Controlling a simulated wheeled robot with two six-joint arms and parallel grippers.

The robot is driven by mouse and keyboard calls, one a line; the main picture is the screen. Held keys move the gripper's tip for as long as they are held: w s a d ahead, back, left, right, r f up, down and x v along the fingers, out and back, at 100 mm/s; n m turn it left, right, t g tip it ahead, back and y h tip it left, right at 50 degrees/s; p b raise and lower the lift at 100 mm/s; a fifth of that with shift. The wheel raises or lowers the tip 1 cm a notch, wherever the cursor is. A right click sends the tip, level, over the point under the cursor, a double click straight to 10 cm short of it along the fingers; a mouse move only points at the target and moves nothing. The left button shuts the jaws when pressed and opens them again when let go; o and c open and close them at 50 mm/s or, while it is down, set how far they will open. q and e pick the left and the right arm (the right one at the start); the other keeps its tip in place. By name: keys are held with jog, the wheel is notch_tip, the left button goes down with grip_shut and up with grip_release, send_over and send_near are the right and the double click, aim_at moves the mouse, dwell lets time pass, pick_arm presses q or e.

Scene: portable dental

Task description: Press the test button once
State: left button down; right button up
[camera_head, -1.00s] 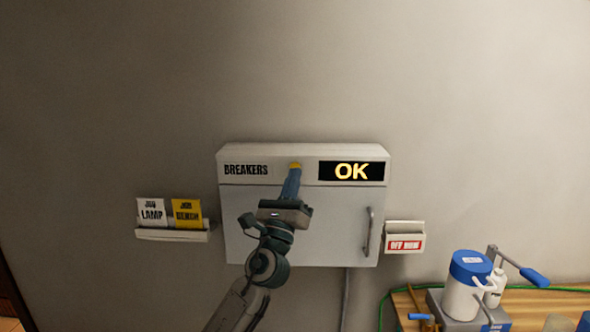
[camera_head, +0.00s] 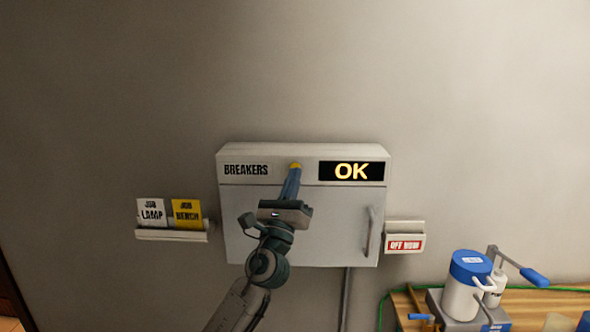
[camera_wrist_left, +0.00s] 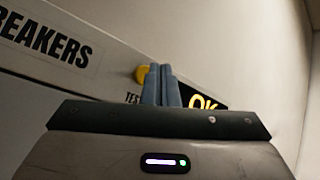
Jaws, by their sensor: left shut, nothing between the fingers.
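The yellow test button (camera_head: 295,166) is on the top strip of the white breaker box (camera_head: 237,205), between the BREAKERS label and the display (camera_head: 351,171) reading OK. My left gripper (camera_head: 294,172) is shut and empty, its blue fingertips just below and in front of the button. In the left wrist view the button (camera_wrist_left: 142,74) shows beside the fingertips (camera_wrist_left: 161,68), partly hidden by them. I cannot tell whether they touch it. A partly covered TEST label shows below the button there. My right gripper is not in view.
A holder with JOB LAMP (camera_head: 151,211) and JOB BENCH (camera_head: 187,212) cards is left of the box. A small OFF NOW holder (camera_head: 404,244) is to its right. A wooden bench (camera_head: 402,301) with a blue-lidded white container (camera_head: 465,285) stands at lower right. The wall above is clear.

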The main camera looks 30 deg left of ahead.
pick_arm(q)
jog(key=shift+w, duration=0.1)
jog(key=shift+w+a, duration=0.2)
jog(key=shift+w, duration=0.1)
jog(key=shift+w+a, duration=0.1)
dwell(0.6)
jog(key=shift+w+a+b, duration=0.15)
jog(key=shift+w+b, duration=0.1)
jog(key=shift+b, duration=0.1)
jog(key=shift+s, duration=0.1)
dwell(0.4)
jog(key=shift+s+d+p, duration=0.3)
jog(key=shift+s+d, duration=0.15)
jog(key=shift+s, duration=0.2)
